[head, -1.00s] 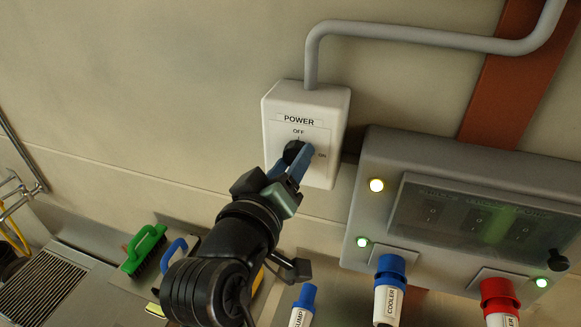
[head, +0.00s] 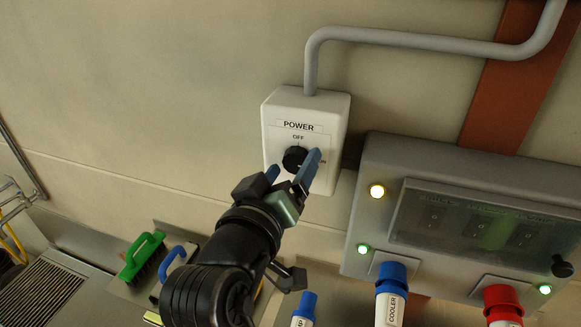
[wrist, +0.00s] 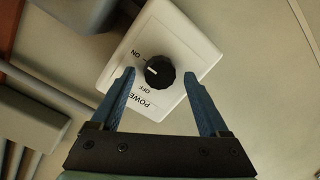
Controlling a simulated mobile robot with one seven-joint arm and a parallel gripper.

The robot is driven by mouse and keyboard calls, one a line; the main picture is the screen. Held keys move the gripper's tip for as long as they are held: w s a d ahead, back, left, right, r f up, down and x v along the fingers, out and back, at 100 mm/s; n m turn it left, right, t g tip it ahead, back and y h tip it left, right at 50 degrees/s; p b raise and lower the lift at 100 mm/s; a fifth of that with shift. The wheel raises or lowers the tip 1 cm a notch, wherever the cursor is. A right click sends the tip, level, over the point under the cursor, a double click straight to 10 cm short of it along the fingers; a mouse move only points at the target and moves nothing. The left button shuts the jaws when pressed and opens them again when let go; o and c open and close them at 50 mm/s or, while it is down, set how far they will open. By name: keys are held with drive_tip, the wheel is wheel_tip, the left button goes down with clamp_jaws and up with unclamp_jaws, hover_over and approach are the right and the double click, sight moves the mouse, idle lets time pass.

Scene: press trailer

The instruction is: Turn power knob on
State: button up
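The white power box (head: 334,112) is on the wall, with a round black power knob (head: 295,158) on its front. It also shows in the wrist view (wrist: 208,52). In the wrist view the knob (wrist: 160,72) has a white mark that points between the OFF and ON labels, nearer to ON. My gripper (head: 292,164) is open in front of the box. In the wrist view its blue fingers (wrist: 160,74) stand on both sides of the knob with a clear gap on each side. In the head view the right finger covers part of the ON label.
A grey panel (head: 378,152) with lit lamps and a clear cover is right of the box. A grey conduit (head: 420,38) runs above. A green brush (head: 142,254) lies lower left.

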drive_tip(key=shift+s+a, duration=0.15)
drive_tip(key=shift+s, duration=0.25)
drive_tip(key=p+v, duration=0.3)
drive_tip(key=v, duration=0.9)
drive_tip(key=shift+p, duration=0.3)
drive_tip(key=shift+r, duration=0.15)
